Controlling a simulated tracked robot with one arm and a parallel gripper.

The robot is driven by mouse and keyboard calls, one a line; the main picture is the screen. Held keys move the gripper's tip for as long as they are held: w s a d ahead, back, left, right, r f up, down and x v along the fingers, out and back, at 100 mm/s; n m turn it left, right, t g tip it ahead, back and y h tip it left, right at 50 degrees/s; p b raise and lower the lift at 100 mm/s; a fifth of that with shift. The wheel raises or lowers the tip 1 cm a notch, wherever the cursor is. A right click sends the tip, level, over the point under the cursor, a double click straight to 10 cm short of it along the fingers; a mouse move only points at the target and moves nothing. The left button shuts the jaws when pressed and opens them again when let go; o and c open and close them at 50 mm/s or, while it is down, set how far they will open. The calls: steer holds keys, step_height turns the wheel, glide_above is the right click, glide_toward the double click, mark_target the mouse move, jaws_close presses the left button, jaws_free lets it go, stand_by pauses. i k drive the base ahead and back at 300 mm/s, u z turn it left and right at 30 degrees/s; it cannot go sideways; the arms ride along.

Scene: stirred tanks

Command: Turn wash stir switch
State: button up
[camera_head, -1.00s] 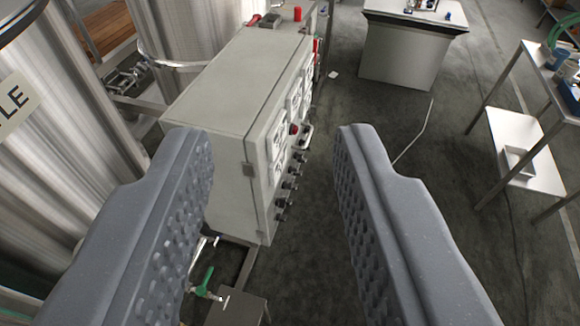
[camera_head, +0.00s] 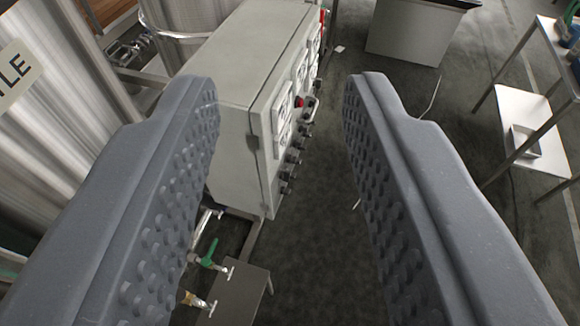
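A grey control cabinet (camera_head: 232,100) stands ahead of me, seen from above and one side. Its front faces right and carries white label panels (camera_head: 283,113), a red button (camera_head: 299,102) and several black switches (camera_head: 291,158) in a column. I cannot read the labels, so I cannot tell which switch is the wash stir one. My gripper (camera_head: 285,95) is open and empty. Its left finger overlaps the cabinet's near side in the picture, and its right finger is over the floor to the right of the switches. Neither finger visibly touches a switch.
Steel tanks (camera_head: 65,60) stand at the left. A green-handled valve (camera_head: 209,253) and a small low table (camera_head: 238,290) are below the cabinet. A white-topped table (camera_head: 535,110) stands at the right, a grey desk (camera_head: 405,35) at the back. The floor between is clear.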

mark_target(284, 175)
steer(key=u, duration=2.3)
steer(key=k, duration=0.75)
steer(key=z, duration=2.2)
steer(key=i, duration=0.85)
steer(key=z, duration=0.1)
